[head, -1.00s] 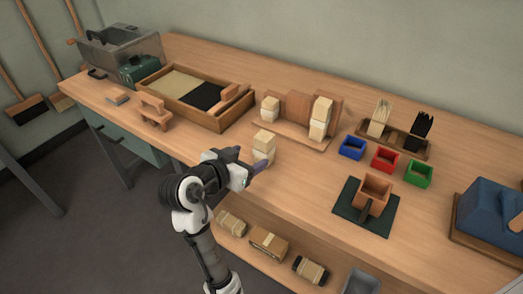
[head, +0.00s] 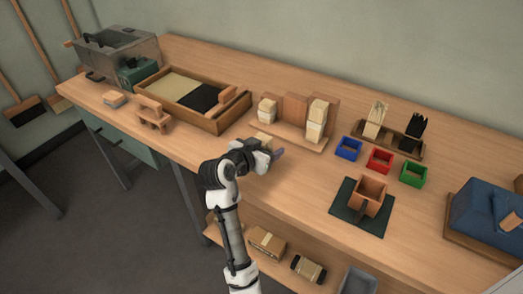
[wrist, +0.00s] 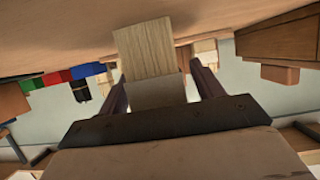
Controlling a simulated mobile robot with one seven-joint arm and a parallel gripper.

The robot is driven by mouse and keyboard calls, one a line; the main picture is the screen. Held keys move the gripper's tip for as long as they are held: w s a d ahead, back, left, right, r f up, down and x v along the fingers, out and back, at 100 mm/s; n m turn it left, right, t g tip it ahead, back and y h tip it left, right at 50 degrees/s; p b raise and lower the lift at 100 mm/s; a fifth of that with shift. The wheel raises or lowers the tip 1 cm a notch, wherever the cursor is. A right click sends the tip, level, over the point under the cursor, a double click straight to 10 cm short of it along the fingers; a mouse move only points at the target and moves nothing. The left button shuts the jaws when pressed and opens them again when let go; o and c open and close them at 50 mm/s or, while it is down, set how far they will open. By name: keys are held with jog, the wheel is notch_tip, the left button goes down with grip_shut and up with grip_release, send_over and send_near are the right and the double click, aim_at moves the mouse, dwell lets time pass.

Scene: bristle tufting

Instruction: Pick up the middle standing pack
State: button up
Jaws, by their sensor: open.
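A pale pack (head: 264,137) stands on the bench in front of a wooden rack, mostly hidden behind my gripper (head: 273,154). In the wrist view the pale pack (wrist: 150,52) shows between the two spread fingers of my gripper (wrist: 160,84), with a gap on its right side. Contact on its left side cannot be told. Two more standing packs are in the rack: a short left pack (head: 267,111) and a taller right pack (head: 317,120). A brown block (head: 295,107) stands between them. Which pack counts as the middle one is not clear from the views.
The rack (head: 290,136) is close behind my gripper. More packs (head: 267,243) lie on the lower shelf. The bench front between is clear.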

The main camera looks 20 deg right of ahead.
jog(key=shift+c, duration=0.5)
jog(key=c, duration=1)
jog(key=shift+r, duration=0.1)
